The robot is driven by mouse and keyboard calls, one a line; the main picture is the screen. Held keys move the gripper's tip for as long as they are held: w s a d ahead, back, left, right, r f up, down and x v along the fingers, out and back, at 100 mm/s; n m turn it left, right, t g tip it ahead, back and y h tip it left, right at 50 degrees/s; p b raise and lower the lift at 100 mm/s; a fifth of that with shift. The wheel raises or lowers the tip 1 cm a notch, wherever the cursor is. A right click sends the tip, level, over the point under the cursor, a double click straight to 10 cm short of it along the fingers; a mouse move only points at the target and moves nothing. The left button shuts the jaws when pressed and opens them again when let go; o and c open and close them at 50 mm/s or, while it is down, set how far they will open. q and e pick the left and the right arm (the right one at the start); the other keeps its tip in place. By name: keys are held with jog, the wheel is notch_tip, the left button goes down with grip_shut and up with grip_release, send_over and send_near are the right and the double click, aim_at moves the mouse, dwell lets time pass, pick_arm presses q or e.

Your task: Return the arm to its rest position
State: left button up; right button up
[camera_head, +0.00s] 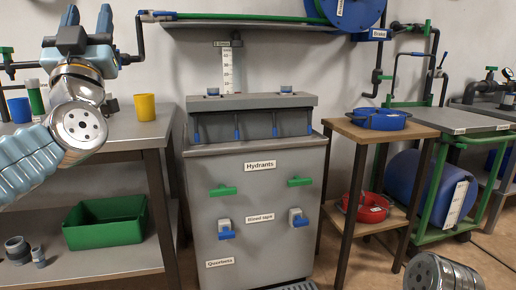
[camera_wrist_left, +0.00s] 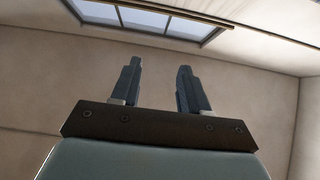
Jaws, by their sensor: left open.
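My left arm comes in from the left in the head view. Its left gripper (camera_head: 88,20) points upward above the left bench, with its two fingers apart and nothing between them. In the left wrist view the left gripper (camera_wrist_left: 155,88) shows two dark fingers, apart and empty, against a bare wall and a window (camera_wrist_left: 150,18) high up. At the bottom right of the head view a metal joint of my right arm shows. The right gripper is not in view.
A grey cabinet labelled Hydrants (camera_head: 262,190) stands in the middle. A yellow cup (camera_head: 145,107) and a blue cup (camera_head: 19,110) stand on the left bench, with a green bin (camera_head: 105,222) below. A wooden stand holds a blue pan (camera_head: 380,119) and a red pan (camera_head: 366,208).

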pick_arm(q)
jog(key=w+d+f+m+g+h, duration=0.2)
jog(key=w+d+f+g+h, duration=0.15)
jog(key=w+f, duration=0.7)
jog(key=w+d+f+m+g+h, duration=0.25)
jog(key=w+f+h, duration=0.2)
jog(key=f, duration=1.05)
jog(key=w+d+f+g+h, duration=0.15)
jog(key=f+g, duration=0.25)
jog(key=f, duration=1.2)
jog(key=d+f+g+y, duration=0.1)
jog(key=d+f+g, duration=0.2)
jog(key=f, duration=1.2)
jog(key=s+d+f+n+g+h, duration=0.15)
jog(key=s+f+g, duration=0.35)
jog(key=s+f, duration=0.8)
jog(key=s+d+f+n+g, duration=0.15)
jog(key=s+f+g, duration=0.45)
jog(key=f, duration=1)
jog(key=s+d+f+g, duration=0.1)
jog(key=s+f, duration=0.1)
jog(key=s, duration=0.5)
jog(key=s+f+g, duration=0.1)
jog(key=s+f, duration=0.2)
jog(key=s, duration=0.3)
notch_tip(320, 180, up, 13)
jog(key=s+d+h+p, duration=0.1)
jog(key=p, duration=1.2)
jog(key=shift+s, duration=0.25)
